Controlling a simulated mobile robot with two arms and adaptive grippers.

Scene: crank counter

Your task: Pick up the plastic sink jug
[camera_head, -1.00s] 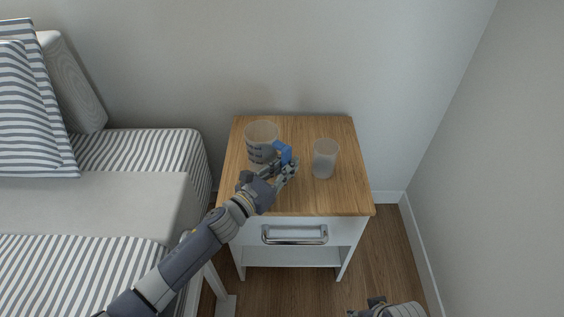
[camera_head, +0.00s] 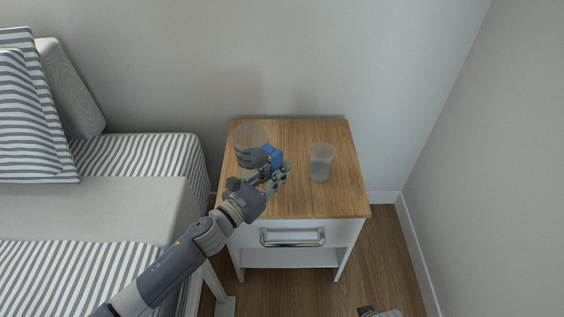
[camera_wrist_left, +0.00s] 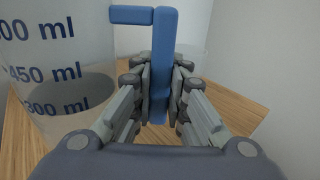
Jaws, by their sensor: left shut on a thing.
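The plastic sink jug (camera_head: 249,142) is a clear measuring jug with a blue handle (camera_head: 273,154), at the left side of the nightstand top in the head view. In the left wrist view the jug (camera_wrist_left: 60,60) fills the left part and shows blue volume marks. My left gripper (camera_head: 277,175) is shut on the jug's blue handle, which stands upright between the fingers in the left wrist view (camera_wrist_left: 160,85). I cannot tell for sure whether the jug's base touches the wood. My right gripper (camera_head: 366,311) only just shows at the bottom edge.
A frosted cup (camera_head: 321,163) stands to the right of the jug on the wooden nightstand top (camera_head: 345,195). A wall stands close behind and another on the right.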

